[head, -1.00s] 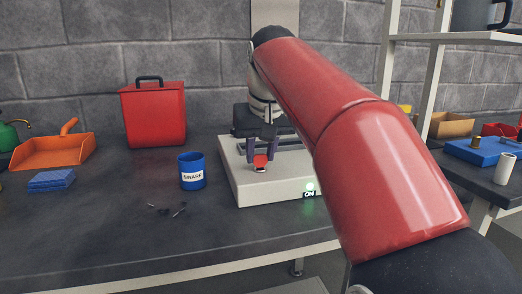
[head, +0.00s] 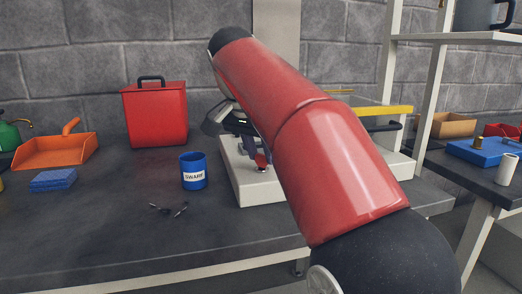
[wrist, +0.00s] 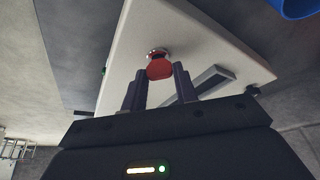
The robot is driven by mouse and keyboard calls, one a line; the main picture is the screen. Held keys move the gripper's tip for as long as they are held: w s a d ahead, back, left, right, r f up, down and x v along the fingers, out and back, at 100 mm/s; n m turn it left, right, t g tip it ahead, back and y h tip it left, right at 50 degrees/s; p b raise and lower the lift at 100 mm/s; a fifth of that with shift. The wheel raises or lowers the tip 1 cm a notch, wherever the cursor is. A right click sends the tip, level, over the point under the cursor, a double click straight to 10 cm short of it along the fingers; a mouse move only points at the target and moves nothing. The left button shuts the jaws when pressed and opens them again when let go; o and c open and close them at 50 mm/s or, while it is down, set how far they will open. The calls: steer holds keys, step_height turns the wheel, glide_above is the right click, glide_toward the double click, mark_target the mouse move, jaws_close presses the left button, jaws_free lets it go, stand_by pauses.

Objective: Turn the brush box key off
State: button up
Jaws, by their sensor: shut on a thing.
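The brush box (head: 258,191) is a pale, low box on the bench, partly hidden behind my red arm. Its red key (head: 262,162) stands at the front left of its top. The key also shows in the wrist view (wrist: 159,69), on a round metal collar. My gripper (head: 254,152) is shut on the key; in the wrist view its dark fingers (wrist: 160,84) stand on either side of it. The ON label is hidden behind my arm in the head view.
A blue SWARF cup (head: 194,172) stands just left of the box, with small dark bits (head: 168,209) in front. A red bin (head: 156,115), orange dustpan (head: 55,151) and blue sponge (head: 53,180) lie further left. A yellow-edged item (head: 385,109) is behind my arm.

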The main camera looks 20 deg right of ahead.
steer(key=m, duration=0.2)
steer(key=m+g+h, duration=0.1)
steer(key=m, duration=0.1)
steer(key=shift+w+a+m+g, duration=0.1)
steer(key=shift+w+m+g, duration=0.05)
steer(key=shift+m+g, duration=0.15)
steer(key=shift+w+m+g, duration=0.1)
steer(key=shift+m+g, duration=0.6)
steer(key=shift+m, duration=1.1)
steer(key=o, duration=1)
steer(key=shift+r, duration=0.1)
